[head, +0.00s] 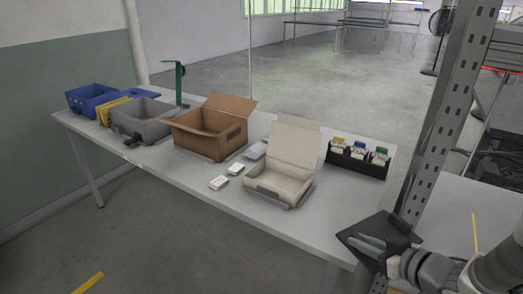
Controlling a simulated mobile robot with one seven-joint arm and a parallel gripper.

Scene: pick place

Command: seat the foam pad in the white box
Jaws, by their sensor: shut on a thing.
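The white box (293,152) stands on the table right of the middle, its lid raised at the back and its open side up. A dark patch shows on its front edge. Its inside looks empty. My gripper (368,244) is at the lower right, beyond the table's right front corner, and apart from the box. It is shut on a dark, flat, tilted slab that I take to be the foam pad (380,227). Part of the pad is hidden behind the fingers.
The table (310,229) also holds a brown carton (205,144), a grey bin (146,113), a blue bin (90,98), small white packs (219,183) and a black holder (356,162) with coloured-top packs. A metal post (446,110) rises near my arm.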

